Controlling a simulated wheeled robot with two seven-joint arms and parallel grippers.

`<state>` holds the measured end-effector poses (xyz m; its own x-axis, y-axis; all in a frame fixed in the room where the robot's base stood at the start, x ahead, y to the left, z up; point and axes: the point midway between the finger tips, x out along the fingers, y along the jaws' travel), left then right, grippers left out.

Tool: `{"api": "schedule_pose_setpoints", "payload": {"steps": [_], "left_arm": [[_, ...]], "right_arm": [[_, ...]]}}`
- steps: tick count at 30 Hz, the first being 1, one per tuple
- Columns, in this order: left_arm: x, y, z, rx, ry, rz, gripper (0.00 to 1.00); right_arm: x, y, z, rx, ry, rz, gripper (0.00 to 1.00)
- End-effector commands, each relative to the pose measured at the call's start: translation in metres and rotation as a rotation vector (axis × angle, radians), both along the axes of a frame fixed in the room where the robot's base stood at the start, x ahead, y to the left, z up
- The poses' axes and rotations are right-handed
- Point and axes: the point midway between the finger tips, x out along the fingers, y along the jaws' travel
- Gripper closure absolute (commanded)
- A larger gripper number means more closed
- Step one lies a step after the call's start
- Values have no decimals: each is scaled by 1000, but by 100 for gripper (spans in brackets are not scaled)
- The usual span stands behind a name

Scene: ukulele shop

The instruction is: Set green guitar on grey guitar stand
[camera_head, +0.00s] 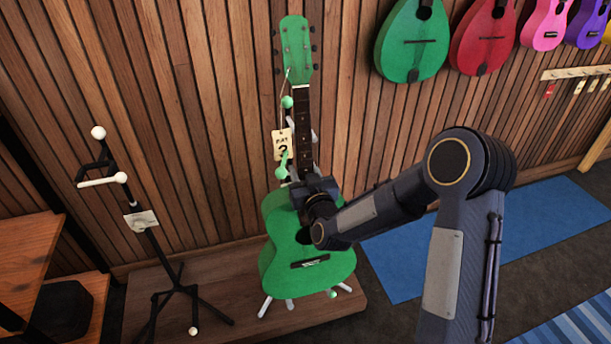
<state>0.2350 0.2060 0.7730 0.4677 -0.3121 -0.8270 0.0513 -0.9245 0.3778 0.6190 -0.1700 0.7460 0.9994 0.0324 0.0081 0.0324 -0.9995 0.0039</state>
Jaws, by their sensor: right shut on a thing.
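The green guitar (300,262) is upright, headstock at the top, over a low wooden platform in the head view. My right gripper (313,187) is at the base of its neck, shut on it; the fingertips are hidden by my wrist. A pale grey stand (266,306) is mostly hidden behind the guitar. Its feet show below the body and a small part shows beside the neck. I cannot tell whether the guitar's weight rests on it. My left gripper is out of view.
A black stand (165,262) with white tips and a blank tag is at the left. A paper tag (283,145) hangs beside the guitar neck. A slatted wood wall is behind, with several instruments hung at upper right. The wooden platform (235,290) has bare room left of the guitar.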

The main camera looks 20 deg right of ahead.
Motion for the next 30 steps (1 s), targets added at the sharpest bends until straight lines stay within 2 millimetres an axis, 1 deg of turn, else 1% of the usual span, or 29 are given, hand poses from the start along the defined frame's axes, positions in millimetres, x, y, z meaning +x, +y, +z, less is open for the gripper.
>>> {"api": "schedule_pose_setpoints", "payload": {"steps": [1,21,30], "left_arm": [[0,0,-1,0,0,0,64],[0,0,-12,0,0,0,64],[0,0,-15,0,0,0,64]], "right_arm": [[3,1,4,0,-12,0,100],[31,1,2,2,-15,-1,100],[39,2,2,3,-14,-1,100]]}}
